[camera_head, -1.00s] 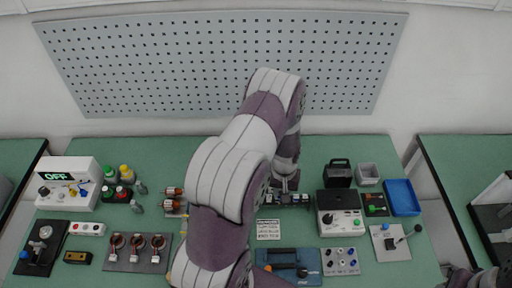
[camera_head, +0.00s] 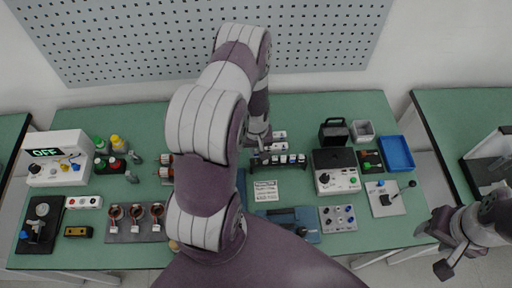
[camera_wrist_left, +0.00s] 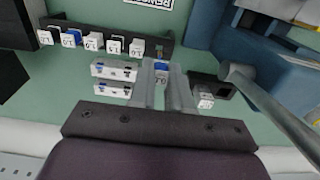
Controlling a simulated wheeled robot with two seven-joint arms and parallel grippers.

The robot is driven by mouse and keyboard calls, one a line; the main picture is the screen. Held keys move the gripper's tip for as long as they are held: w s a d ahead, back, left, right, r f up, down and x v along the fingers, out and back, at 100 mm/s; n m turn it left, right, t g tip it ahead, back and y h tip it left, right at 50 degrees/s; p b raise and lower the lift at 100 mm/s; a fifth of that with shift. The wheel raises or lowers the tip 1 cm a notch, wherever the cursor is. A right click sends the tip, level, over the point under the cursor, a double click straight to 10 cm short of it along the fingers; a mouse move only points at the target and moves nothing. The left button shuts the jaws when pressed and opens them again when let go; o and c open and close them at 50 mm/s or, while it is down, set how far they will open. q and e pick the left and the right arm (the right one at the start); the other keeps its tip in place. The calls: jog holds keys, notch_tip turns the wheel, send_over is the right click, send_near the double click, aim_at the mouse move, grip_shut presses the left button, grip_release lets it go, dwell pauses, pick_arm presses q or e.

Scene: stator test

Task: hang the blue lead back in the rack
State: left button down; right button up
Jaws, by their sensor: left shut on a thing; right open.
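The black rack (camera_head: 265,162) stands right of the table's middle, holding several leads with white number tags. The wrist view shows the rack (camera_wrist_left: 167,47) at upper left, with blue and dark parts above the tags. My left gripper (camera_head: 262,142) is beside the rack's left end, partly hidden by its own arm. In the wrist view my left gripper (camera_wrist_left: 164,80) is shut on a small blue piece with a white tag, which looks like the blue lead (camera_wrist_left: 161,67). Its lower part is hidden. My right gripper (camera_head: 436,250) is open and empty off the table's front right corner.
Two white pieces (camera_wrist_left: 113,71) lie beside the rack. A dark holder with a white tag (camera_wrist_left: 207,95) is close on the other side of the fingers. A printed card (camera_head: 265,190) and blue case (camera_head: 290,222) lie in front. The tester (camera_head: 335,172) stands right.

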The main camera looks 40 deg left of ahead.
pick_arm(q)
jog(key=shift+s+d, duration=0.15)
jog(key=shift+d, duration=0.15)
jog(key=shift+a+f, duration=0.25)
jog(key=shift+a, duration=0.05)
pick_arm(e)
jog(key=shift+f, duration=0.2)
pick_arm(q)
jog(key=shift+f+b, duration=0.15)
jog(key=shift+b, duration=0.2)
pick_arm(e)
jog(key=shift+d+f, duration=0.2)
pick_arm(q)
jog(key=shift+w, duration=0.2)
pick_arm(e)
jog(key=shift+a, duration=0.1)
pick_arm(q)
jog(key=shift+d+f, duration=0.15)
jog(key=shift+f, duration=0.15)
pick_arm(e)
jog(key=shift+f, duration=0.2)
pick_arm(q)
jog(key=shift+f+b, duration=1)
jog(key=shift+f, duration=0.05)
pick_arm(e)
jog(key=shift+f, duration=0.85)
pick_arm(q)
jog(key=shift+f, duration=0.1)
pick_arm(e)
jog(key=shift+f, duration=0.1)
